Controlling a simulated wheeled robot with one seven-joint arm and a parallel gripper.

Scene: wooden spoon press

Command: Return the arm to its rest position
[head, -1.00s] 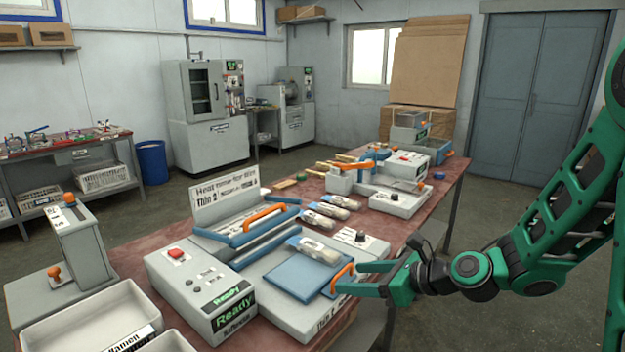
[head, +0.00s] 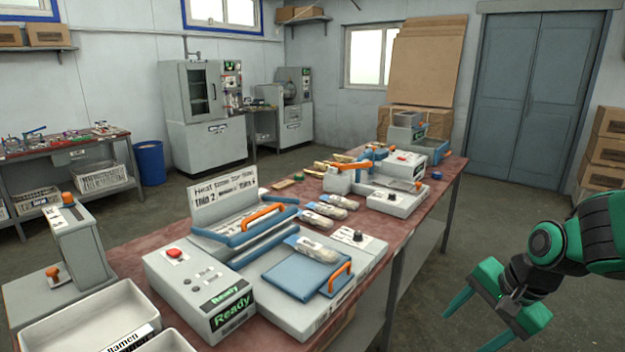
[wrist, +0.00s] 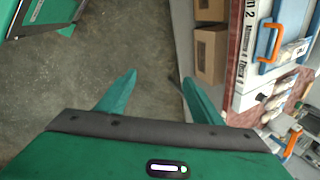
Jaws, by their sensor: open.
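My gripper (head: 478,322) is at the lower right of the head view, out over the floor and clear of the table's right edge. Its green fingers are spread apart and hold nothing. In the wrist view the open fingers (wrist: 158,88) point over bare concrete floor. My green arm is folded at the right edge of the head view, and its upper part is out of frame.
The red-topped table (head: 398,238) carries a heat sealer with an orange handle (head: 270,216), a blue plate with an orange handle (head: 340,277) and several wrapped packs (head: 325,210). Boxes (wrist: 210,52) sit under the table. The floor (head: 500,215) between table and doors is clear.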

